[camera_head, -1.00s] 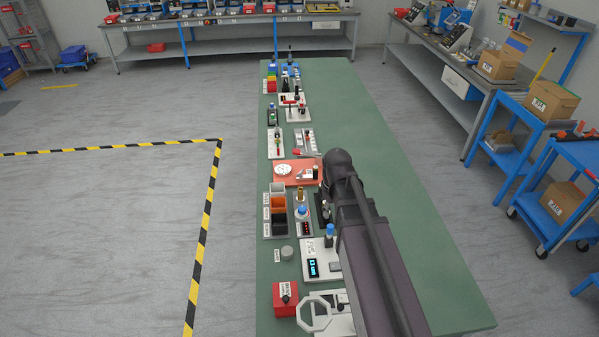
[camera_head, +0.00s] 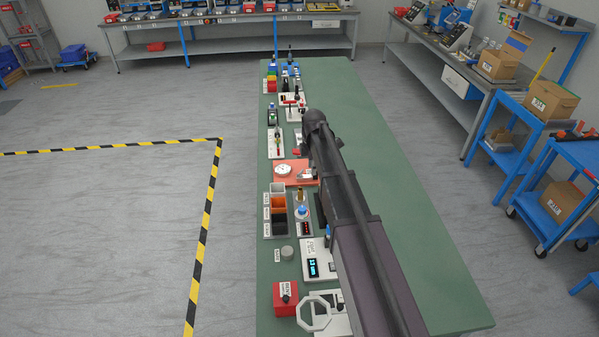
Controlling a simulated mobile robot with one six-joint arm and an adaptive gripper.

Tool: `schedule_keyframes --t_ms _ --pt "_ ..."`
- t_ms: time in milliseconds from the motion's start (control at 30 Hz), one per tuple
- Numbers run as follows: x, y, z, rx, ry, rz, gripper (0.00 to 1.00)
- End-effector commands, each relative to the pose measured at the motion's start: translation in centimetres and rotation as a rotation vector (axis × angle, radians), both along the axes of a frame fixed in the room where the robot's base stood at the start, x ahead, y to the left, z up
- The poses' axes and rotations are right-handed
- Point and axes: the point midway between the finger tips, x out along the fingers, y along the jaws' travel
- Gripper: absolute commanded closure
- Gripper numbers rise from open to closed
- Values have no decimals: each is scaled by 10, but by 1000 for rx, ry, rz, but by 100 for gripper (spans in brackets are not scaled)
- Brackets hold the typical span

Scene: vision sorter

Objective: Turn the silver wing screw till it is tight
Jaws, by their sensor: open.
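I cannot make out the silver wing screw; the fixtures on the green bench (camera_head: 395,225) are small in this view and my arm covers part of them. My dark arm reaches from the bottom right up along the bench, and its rounded joint is beside the upper fixtures. My gripper does not show; the arm hides that area. A red-orange plate (camera_head: 281,179) with a white round dial (camera_head: 283,169) lies just left of the arm. White fixtures (camera_head: 277,150) stand above it.
A red box (camera_head: 284,297) and a white octagonal handwheel (camera_head: 314,313) are at the near end. A board with a blue display (camera_head: 313,268) and a rack of bins (camera_head: 278,212) stand along the left edge. The bench's right side is clear.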

Motion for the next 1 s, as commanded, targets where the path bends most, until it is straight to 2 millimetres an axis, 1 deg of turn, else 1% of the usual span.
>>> schedule_keyframes --t_ms 33,400,500,600,700,833,1000 --pt "16 3 1 0 0 57 57" --pt "87 21 4 0 0 502 57" --pt "103 25 5 0 0 609 57" --pt "115 29 5 0 0 695 57" --pt "123 31 6 0 0 753 57" --pt "127 32 6 0 0 790 57" --pt "127 32 6 0 0 796 57"
